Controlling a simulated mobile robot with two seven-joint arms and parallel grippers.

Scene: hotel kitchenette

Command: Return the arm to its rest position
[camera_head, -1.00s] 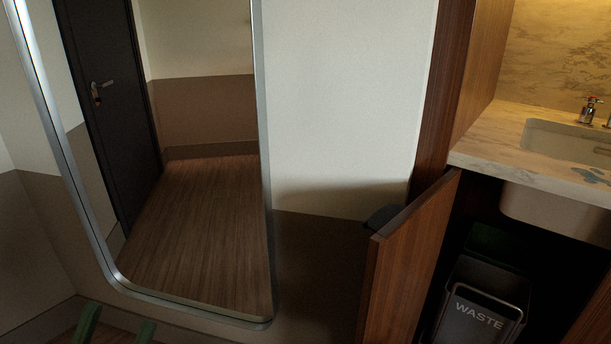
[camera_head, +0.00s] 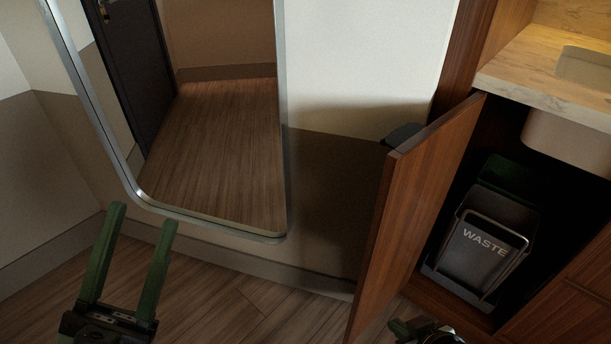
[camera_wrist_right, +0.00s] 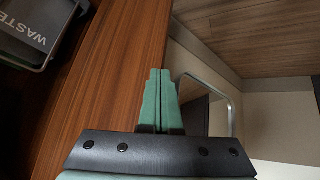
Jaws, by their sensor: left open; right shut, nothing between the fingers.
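My left gripper (camera_head: 140,225) is at the lower left of the head view, its two green fingers apart and empty, above the wood floor. My right gripper (camera_head: 402,328) shows only in part at the bottom edge of the head view, just right of the open cabinet door's lower end. In the right wrist view its green fingers (camera_wrist_right: 160,75) are together with nothing between them. They lie in front of the wooden door (camera_wrist_right: 115,70) and close to its edge; I cannot tell whether they touch it.
The cabinet door (camera_head: 425,200) stands open, with a dark object (camera_head: 402,134) behind its top edge. A waste bin (camera_head: 482,250) is inside the cabinet under the counter (camera_head: 530,75). A tall mirror (camera_head: 215,150) hangs on the wall. The floor (camera_head: 235,305) between left gripper and door is clear.

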